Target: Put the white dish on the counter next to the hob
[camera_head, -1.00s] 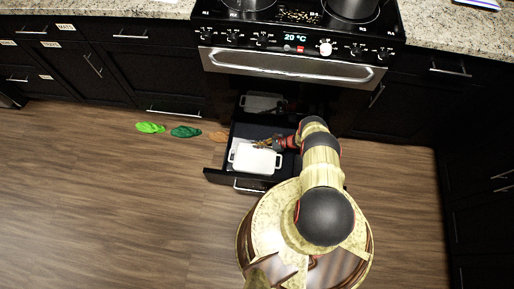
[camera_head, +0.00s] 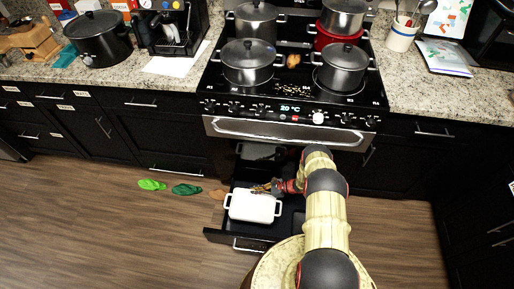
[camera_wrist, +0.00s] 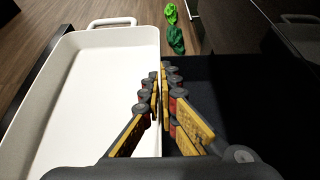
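The white dish (camera_head: 252,206) is a rectangular baking dish with two end handles, at the open drawer (camera_head: 213,236) below the oven. In the wrist view the dish (camera_wrist: 85,100) fills the left side. My gripper (camera_head: 268,188) is at its right rear edge. In the wrist view my gripper's fingers (camera_wrist: 161,95) are closed together on the dish's right wall, one inside and one outside. The dish looks level; whether it is clear of the drawer floor is hard to tell. The hob (camera_head: 290,75) is above the oven, with counter on its left (camera_head: 130,75) and right (camera_head: 420,95).
Several pots (camera_head: 247,62) stand on the hob. A paper sheet (camera_head: 177,59) and a coffee machine (camera_head: 178,25) are on the left counter. A utensil crock (camera_head: 401,36) and a booklet (camera_head: 443,57) are on the right; its front part is clear. Green leaf-shaped items (camera_head: 186,189) lie on the floor.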

